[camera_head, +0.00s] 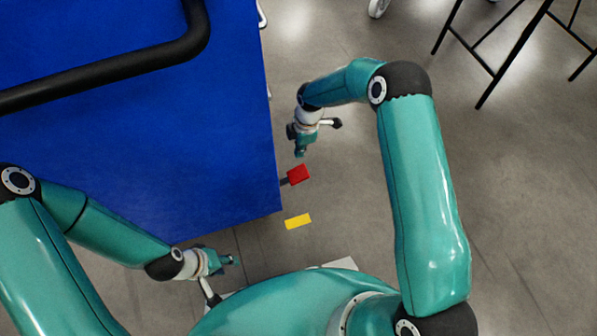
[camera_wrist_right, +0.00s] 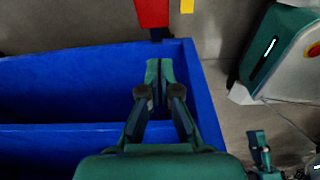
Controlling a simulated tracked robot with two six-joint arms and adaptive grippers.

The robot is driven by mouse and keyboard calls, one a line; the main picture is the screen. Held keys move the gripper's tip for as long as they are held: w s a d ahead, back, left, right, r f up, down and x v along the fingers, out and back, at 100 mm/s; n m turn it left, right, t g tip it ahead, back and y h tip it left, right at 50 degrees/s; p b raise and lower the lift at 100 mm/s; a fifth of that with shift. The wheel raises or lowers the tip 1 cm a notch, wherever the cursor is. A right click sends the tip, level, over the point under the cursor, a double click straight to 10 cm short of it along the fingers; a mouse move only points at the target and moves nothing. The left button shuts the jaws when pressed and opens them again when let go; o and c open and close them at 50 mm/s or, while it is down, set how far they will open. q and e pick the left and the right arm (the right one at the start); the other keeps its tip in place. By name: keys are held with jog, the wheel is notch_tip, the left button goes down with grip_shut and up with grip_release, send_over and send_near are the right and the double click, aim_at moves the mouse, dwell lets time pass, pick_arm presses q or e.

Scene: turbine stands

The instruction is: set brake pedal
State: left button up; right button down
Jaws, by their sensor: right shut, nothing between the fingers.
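A red pedal (camera_head: 299,174) sticks out on a short dark arm from the right side of the blue cart (camera_head: 180,130), near its lower corner. It also shows at the top edge of the right wrist view (camera_wrist_right: 152,12), partly cut off. My right gripper (camera_head: 300,153) is beside the cart, just above the pedal in the head view. Its fingers are together and empty in the right wrist view (camera_wrist_right: 159,72), apart from the pedal. My left gripper (camera_head: 234,260) is by the cart's lower edge; its fingers are too small to read.
A yellow patch (camera_head: 297,221) lies below the red pedal; I cannot tell if it is raised. A black handle bar (camera_head: 110,68) crosses above the cart. Black stand legs (camera_head: 500,70) are at the upper right.

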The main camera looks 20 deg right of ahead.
pick_arm(q)
jog(key=shift+w+f, duration=0.2)
jog(key=shift+f, duration=0.2)
pick_arm(e)
jog(key=shift+w+d+f, duration=0.15)
jog(key=shift+w, duration=0.35)
jog(key=shift+f, duration=0.1)
jog(key=b, duration=0.4)
send_over(300, 174)
jog(key=a, duration=0.1)
notch_tip(300, 174, down, 11)
jog(key=shift+a+r, duration=0.15)
jog(key=shift+w+d+f, duration=0.1)
jog(key=shift+d+f, duration=0.15)
jog(key=shift+f, duration=0.25)
jog(key=shift+d+f, duration=0.25)
jog(key=shift+f, duration=0.2)
jog(key=shift+d+f+b, duration=0.2)
jog(key=shift+f+b, duration=0.15)
jog(key=shift+f, duration=0.1)
pick_arm(q)
notch_tip(300, 174, down, 5)
jog(key=shift+r, duration=0.2)
jog(key=shift+w, duration=0.1)
pick_arm(e)
jog(key=shift+d, duration=0.1)
